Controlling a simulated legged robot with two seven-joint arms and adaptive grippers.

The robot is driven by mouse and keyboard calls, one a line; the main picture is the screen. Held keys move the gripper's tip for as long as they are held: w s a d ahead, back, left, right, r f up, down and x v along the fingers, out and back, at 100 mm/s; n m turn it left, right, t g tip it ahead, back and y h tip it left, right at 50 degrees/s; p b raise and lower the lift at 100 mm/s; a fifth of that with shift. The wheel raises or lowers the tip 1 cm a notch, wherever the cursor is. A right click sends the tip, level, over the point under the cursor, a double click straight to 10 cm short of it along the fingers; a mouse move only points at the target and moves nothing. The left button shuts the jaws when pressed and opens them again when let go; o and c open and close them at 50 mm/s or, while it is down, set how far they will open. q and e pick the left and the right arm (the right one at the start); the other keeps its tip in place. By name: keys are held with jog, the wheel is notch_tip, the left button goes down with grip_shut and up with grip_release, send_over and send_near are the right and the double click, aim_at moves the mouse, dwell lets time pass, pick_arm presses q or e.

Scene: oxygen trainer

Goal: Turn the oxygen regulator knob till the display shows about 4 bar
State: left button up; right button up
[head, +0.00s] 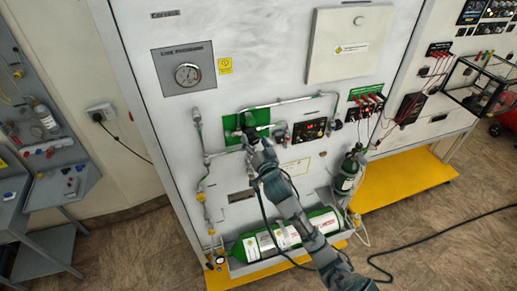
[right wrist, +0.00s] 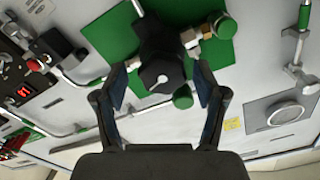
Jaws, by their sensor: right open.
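The black regulator knob (right wrist: 160,72) faces the camera in the right wrist view, with a white mark on its face. It sits in front of a green plate (right wrist: 110,35), which also shows on the white panel in the head view (head: 231,124). My right gripper (head: 252,137) is at the knob. In the right wrist view its two fingers (right wrist: 160,80) are open, one on each side of the knob, with gaps visible. A display (right wrist: 21,94) with red digits is at the left edge of that view; the digits are too small to read surely. My left gripper is out of view.
Silver pipes (head: 305,98) run around the green plate. A large green cylinder (head: 285,235) lies in a tray below, and a small green cylinder (head: 347,174) stands at the right.

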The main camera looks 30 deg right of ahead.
jog(key=v, duration=1.1)
jog(key=shift+f, duration=0.15)
